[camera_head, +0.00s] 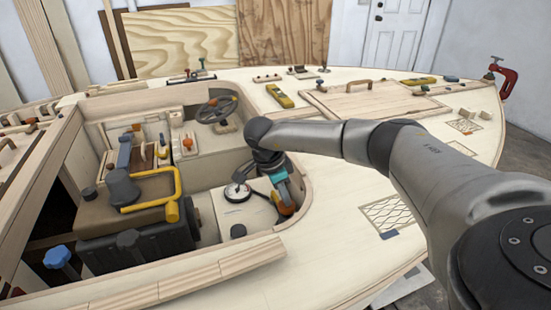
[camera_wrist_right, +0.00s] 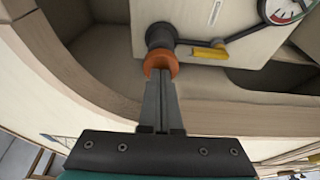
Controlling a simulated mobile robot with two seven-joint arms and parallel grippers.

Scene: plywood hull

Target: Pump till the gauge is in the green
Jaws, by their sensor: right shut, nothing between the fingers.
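The gauge (camera_head: 237,191) is a round white dial with a dark rim on a pale box in the cockpit. In the right wrist view the gauge (camera_wrist_right: 285,10) is cut off by the top edge; red shows low on its face, and I cannot read the needle. An orange collar (camera_wrist_right: 160,62) sits at the end of a short black cylinder (camera_wrist_right: 160,35), seemingly the pump handle. My right gripper (camera_wrist_right: 163,82) is shut and empty, its fingertips at the orange collar; I cannot tell whether they touch. The right gripper also shows in the head view (camera_head: 286,200). My left gripper is out of view.
A curved wooden coaming (camera_head: 300,178) borders the cockpit close to my right gripper. A yellow lever (camera_wrist_right: 208,53) lies beside the cylinder.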

